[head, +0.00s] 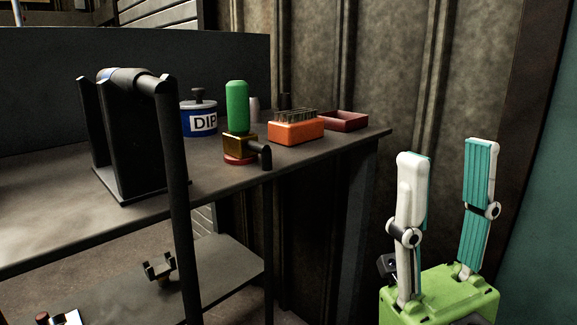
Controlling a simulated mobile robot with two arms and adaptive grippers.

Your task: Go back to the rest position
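My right gripper (447,205) shows at the lower right, pointing up, with a green body and white fingers with teal pads. Its two fingers stand wide apart with nothing between them. It is in front of the corrugated wall, to the right of the workbench (232,182) and apart from it. My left gripper is not seen in this view.
The bench holds a black stand (125,140) with a shaft across its top, a blue DIP pot (198,118), a green-handled tool (237,107), an orange block (295,131) and a red tray (343,121). A lower shelf (220,275) sits underneath.

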